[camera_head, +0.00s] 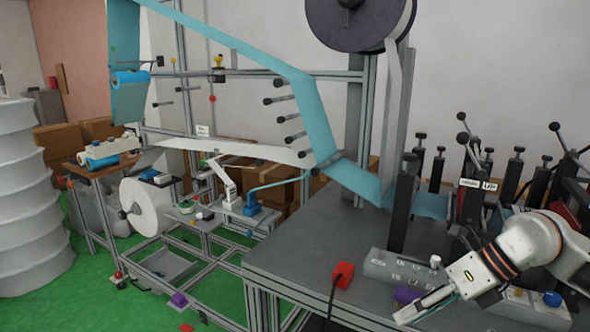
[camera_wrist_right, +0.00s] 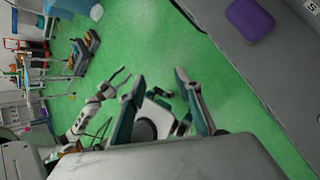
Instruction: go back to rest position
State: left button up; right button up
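My right gripper (camera_head: 408,312) reaches in from the right in the head view, low over the front of the grey machine table (camera_head: 320,240). In the right wrist view its two fingers (camera_wrist_right: 160,76) stand well apart with nothing between them, over the green floor. My left gripper is outside the head view. A white arm with small dark fingers (camera_wrist_right: 122,76), apparently my left one, shows in the right wrist view, and its fingers look spread and empty.
Several black posts and levers (camera_head: 512,175) crowd the right. Green floor (camera_wrist_right: 225,75) lies open below.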

jog(key=s+a+r+m+t+y, duration=0.1)
jog(key=a+m+t+y, duration=0.1)
jog(key=a+m+y, duration=0.55)
jog(key=s+a+m+t+y, duration=0.2)
jog(key=a+y, duration=0.2)
jog(key=a, duration=0.6)
jog(key=w+d+f+m+t+h, duration=0.1)
jog(key=d+f+m+t+h, duration=0.4)
jog(key=f+m, duration=0.4)
jog(key=d+f+m+t+h, duration=0.5)
jog(key=f+m, duration=0.3)
jog(key=m, duration=0.3)
jog(key=s+d+f+m+g+h, duration=0.1)
jog(key=s+f+m+g+h, duration=0.1)
jog(key=s+f, duration=0.4)
jog(key=s+d+f+m+g+h, duration=0.2)
jog(key=s+f, duration=0.5)
jog(key=f, duration=0.5)
jog(key=m+g+h, duration=0.1)
jog(key=m+h, duration=0.1)
jog(key=m, duration=0.1)
jog(key=shift+s, duration=0.3)
